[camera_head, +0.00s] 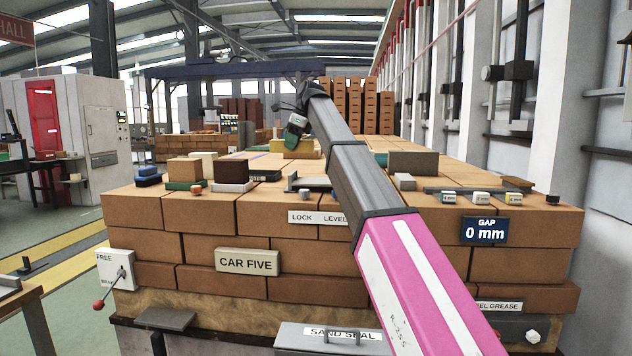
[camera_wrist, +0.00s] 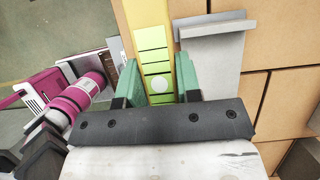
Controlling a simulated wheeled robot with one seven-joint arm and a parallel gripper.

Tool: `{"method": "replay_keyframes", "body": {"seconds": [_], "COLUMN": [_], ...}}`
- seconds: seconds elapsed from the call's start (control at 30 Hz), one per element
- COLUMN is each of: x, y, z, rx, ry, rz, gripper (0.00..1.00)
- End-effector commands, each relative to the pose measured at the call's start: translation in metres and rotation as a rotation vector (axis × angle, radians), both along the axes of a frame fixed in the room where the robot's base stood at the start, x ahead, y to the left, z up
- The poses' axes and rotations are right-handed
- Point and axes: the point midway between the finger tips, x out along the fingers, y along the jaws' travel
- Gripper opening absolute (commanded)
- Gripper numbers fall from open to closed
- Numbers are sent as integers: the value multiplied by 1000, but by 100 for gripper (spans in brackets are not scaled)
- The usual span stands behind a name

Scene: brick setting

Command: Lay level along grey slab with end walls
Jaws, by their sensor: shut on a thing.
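My gripper (camera_wrist: 158,64) has green fingers shut across the yellow level (camera_wrist: 145,14), which has a light green panel with dark lines and a pale round spot. In the wrist view the level runs up and out of the frame. The grey slab (camera_wrist: 217,66) lies on the bricks just right of the level, with a raised wall across its upper end; its lower part is hidden by the gripper. In the head view my gripper (camera_head: 291,137) is far along the brick top, by a yellow body (camera_head: 300,149) that seems to be the level. Contact beneath it cannot be told.
A grey plate (camera_head: 316,183) lies near the front edge above a "LOCK LEVEL" label. Loose bricks (camera_head: 233,171) stand left; a dark rail (camera_head: 420,190) with small labelled blocks and a grey brick (camera_head: 413,161) stand right. Brick top between them is partly clear.

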Motion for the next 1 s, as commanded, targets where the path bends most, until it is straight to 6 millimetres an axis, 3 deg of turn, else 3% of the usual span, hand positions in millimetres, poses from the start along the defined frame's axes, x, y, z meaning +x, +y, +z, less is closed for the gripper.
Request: {"method": "replay_keyframes", "body": {"seconds": [0.13, 0.63, 1.0], "x": [4, 76, 84], "y": [-9, -66, -74], "z": [-7, -61, -85], "rx": [0, 0, 0], "ry": [1, 2, 0], "rz": [-2, -1, 0], "gripper": [1, 1, 1]}}
